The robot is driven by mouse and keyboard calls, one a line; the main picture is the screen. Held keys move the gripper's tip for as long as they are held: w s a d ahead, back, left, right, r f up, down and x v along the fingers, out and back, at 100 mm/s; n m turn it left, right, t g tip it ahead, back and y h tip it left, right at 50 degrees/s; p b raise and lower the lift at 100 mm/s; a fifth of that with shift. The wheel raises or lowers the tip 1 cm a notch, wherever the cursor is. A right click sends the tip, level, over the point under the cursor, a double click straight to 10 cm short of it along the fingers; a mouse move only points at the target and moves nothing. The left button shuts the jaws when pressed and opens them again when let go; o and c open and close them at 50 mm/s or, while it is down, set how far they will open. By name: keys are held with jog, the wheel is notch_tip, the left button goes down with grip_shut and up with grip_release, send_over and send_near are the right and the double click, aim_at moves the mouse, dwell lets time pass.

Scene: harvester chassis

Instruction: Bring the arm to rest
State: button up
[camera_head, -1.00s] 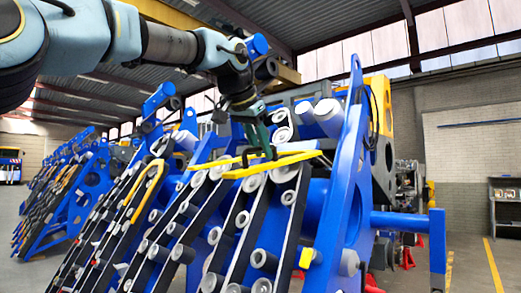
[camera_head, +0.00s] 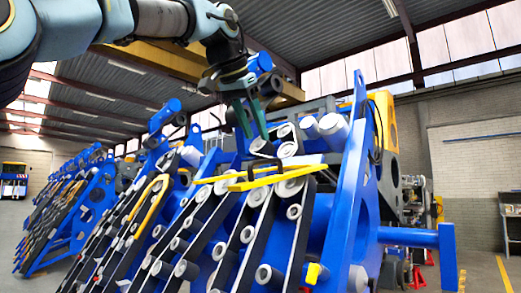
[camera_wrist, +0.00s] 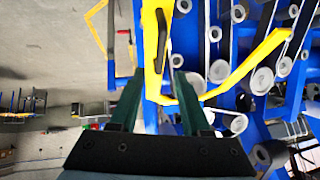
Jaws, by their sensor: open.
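My gripper (camera_head: 250,117) is open and empty, above the upper end of the blue harvester chassis (camera_head: 345,200). A yellow bar-shaped part (camera_head: 275,177) with a black handle (camera_head: 262,150) lies across the rollers just below my fingertips. In the wrist view my two green fingers (camera_wrist: 158,88) stand apart. The yellow part (camera_wrist: 205,95) shows there ahead of and beside the fingers, with its black handle (camera_wrist: 162,40) beyond the tips. The fingers look clear of the part.
Rows of grey rollers (camera_head: 263,275) and black belts slope down from the chassis top. Another yellow part (camera_head: 153,195) lies on the rows to the left. A blue side beam (camera_head: 415,237) sticks out at right.

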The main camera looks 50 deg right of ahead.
jog(key=shift+v, duration=0.8)
